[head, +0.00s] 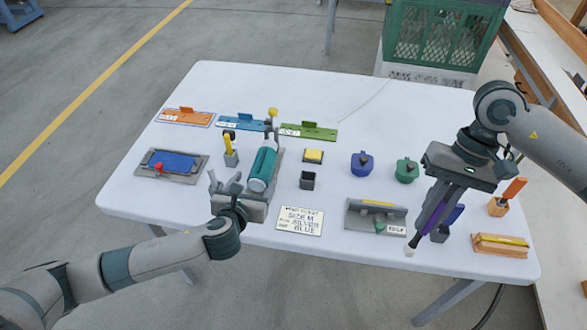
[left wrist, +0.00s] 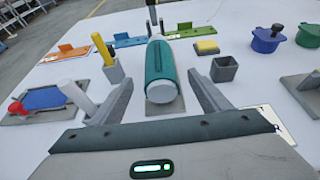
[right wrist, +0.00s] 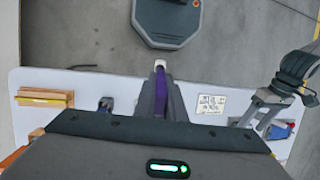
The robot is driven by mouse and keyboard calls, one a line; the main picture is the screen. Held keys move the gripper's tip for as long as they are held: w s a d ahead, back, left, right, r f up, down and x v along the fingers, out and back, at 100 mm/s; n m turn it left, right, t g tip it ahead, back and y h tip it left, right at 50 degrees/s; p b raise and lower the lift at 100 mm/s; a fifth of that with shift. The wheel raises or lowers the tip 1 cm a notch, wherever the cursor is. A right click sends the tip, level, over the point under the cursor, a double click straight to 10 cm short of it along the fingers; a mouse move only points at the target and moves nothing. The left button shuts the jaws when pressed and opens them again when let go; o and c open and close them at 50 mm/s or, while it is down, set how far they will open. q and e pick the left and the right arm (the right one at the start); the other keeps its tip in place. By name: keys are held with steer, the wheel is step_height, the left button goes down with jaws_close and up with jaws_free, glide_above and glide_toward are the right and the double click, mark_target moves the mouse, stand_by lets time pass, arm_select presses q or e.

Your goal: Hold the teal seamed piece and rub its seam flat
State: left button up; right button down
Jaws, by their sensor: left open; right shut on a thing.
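The teal seamed piece (head: 263,162) is a teal wrap around a pale cylinder, lying on a grey stand left of the table's middle. In the left wrist view the teal piece (left wrist: 160,62) lies ahead between my open fingers, its pale round end facing me. My left gripper (head: 228,184) is open and empty, near this end; contact cannot be told. My right gripper (head: 430,215) is shut on a purple stick tool (right wrist: 160,95) with a pale tip, pointing down over the table's front right, well away from the teal piece.
A grey tray with a blue pad (head: 171,161) and red knob lies left. A yellow-topped tool (head: 228,142) stands close left of the teal piece. A grey cup (head: 307,180), a written card (head: 299,220) and a grey angled fixture (head: 362,218) lie between the grippers.

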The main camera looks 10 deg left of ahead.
mark_target(261, 172)
arm_select(q)
steer(key=shift+p+x, duration=0.3)
steer(key=shift+x, duration=2.9)
steer(key=c, duration=1.1)
steer(key=o, duration=0.9)
steer(key=shift+c, duration=0.2)
steer(key=c, duration=0.7)
steer(key=shift+o, duration=0.2)
